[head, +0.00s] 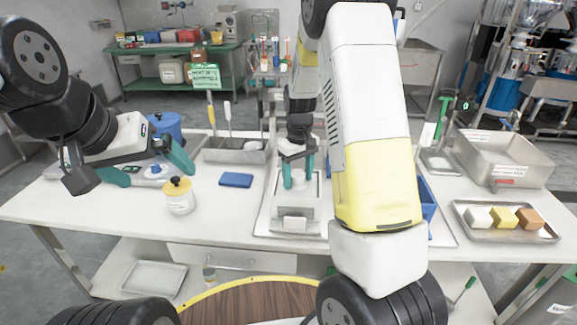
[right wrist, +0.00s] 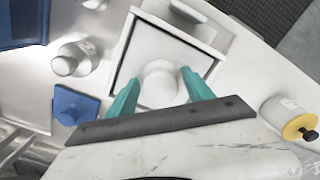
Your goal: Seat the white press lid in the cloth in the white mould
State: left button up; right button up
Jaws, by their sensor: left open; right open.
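The white press lid (right wrist: 150,55) is a square plate with a round knob (right wrist: 160,85). In the right wrist view it lies within the square opening of the white mould (right wrist: 205,62), with a thin dark gap along its edges. The mould also shows in the head view (head: 295,222). My right gripper (head: 300,180) is over the mould, its teal fingers (right wrist: 160,92) open on either side of the knob; I cannot tell if they touch it. The cloth cannot be made out clearly. My left gripper (head: 148,167) is open and empty above the table's left part.
A white jar with a yellow lid (head: 180,198) stands just below my left gripper. A flat blue block (head: 236,180) lies between jar and mould. A steel tray (head: 505,222) with coloured blocks and a deep steel pan (head: 503,165) stand at right. The front left table is clear.

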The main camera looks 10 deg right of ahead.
aim_at(298, 174)
notch_tip(298, 174, up, 12)
jog(key=s+r+m+t, duration=0.1)
jog(key=s+r+t, duration=0.1)
jog(key=s, duration=0.6)
jog(key=s+a+r+m+t+y, duration=0.1)
jog(key=s+r+t, duration=0.1)
jog(key=s+r, duration=0.3)
jog(key=s+a+r+m+t+y, duration=0.1)
jog(key=s+r+m+t, duration=0.1)
jog(key=s, duration=0.9)
jog(key=shift+a+r, duration=0.15)
jog(key=shift+r, duration=0.75)
jog(key=shift+s, duration=0.1)
